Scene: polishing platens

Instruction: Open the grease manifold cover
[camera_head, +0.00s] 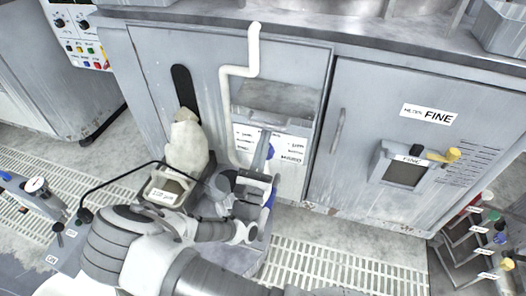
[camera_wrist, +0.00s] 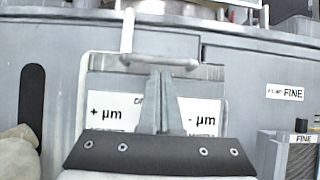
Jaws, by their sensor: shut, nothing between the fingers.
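No part carries a readable grease manifold label. A grey box-like housing (camera_head: 285,100) with a sloped top sits on the cabinet front, and it may be the cover. It also shows in the wrist view (camera_wrist: 207,72), with a rounded bar (camera_wrist: 150,61) across its upper front. Below the top is a white label panel (camera_head: 290,148), which reads "+ µm" and "- µm" in the wrist view (camera_wrist: 110,112). My gripper (camera_head: 265,142) is shut and empty in front of this panel. Its fingertips (camera_wrist: 161,73) appear just below the bar; contact cannot be told. The fingers hide the panel's middle.
A bent white pipe (camera_head: 252,50) runs down the housing's left side. A pale sack-like object (camera_head: 187,145) stands left of my gripper. The right cabinet door has a vertical handle (camera_head: 338,130) and a "FINE" box (camera_head: 405,172). Colored valves (camera_head: 500,238) stand at lower right.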

